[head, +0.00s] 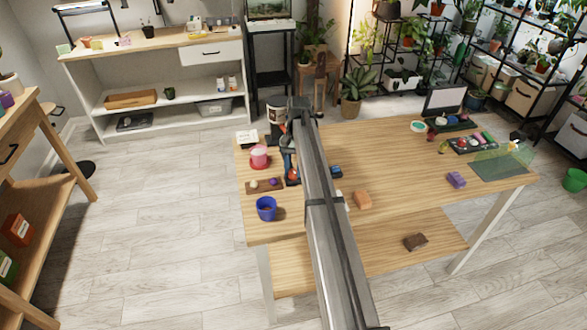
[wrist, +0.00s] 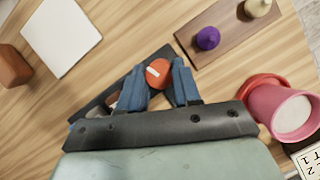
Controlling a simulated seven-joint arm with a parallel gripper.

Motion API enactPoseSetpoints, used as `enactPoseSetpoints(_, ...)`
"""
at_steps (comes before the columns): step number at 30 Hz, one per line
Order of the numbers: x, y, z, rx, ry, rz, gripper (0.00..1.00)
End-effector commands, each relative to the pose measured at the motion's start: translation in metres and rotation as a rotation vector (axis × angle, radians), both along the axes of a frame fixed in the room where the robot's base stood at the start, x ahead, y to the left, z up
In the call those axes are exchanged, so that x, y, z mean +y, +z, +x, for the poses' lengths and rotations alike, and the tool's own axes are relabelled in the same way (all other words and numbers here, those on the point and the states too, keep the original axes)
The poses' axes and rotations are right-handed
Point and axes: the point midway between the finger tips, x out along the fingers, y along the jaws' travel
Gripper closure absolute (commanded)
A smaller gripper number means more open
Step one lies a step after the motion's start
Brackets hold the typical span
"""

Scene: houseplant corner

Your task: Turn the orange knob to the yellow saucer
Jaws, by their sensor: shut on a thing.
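The orange knob (wrist: 157,73) sits between the two blue fingers of my gripper (wrist: 160,86) in the wrist view. It is round with a pale mark on its top, the mark lying toward the left of the knob. The fingers are shut on it from both sides. A dark strip or base (wrist: 115,95) shows under and beside the knob, partly hidden by my gripper. In the head view my gripper (head: 291,172) is low over the left part of the wooden table, and my arm hides much there. I cannot make out a yellow saucer in either view.
Near my gripper stand a pink pot (head: 259,158) on a red saucer (wrist: 266,82), a brown board (head: 277,184) with a purple peg (wrist: 207,38) and a cream peg, and a blue pot (head: 266,208). A white square (wrist: 60,38) and an orange-brown block (head: 362,200) lie opposite.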

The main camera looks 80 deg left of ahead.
Motion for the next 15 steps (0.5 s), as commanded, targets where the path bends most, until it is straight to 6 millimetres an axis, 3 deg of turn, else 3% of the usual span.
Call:
enactPoseSetpoints(5, 0.0001, -0.0003, 0.0004, -0.001, -0.001, 0.001, 0.98)
enactPoseSetpoints(6, 0.0002, -0.0003, 0.0003, -0.002, -0.002, 0.001, 0.66)
enactPoseSetpoints(13, 0.0001, -0.0003, 0.0001, -0.001, -0.002, 0.001, 0.44)
enactPoseSetpoints(15, 0.0001, -0.0002, 0.0002, -0.001, -0.001, 0.001, 0.43)
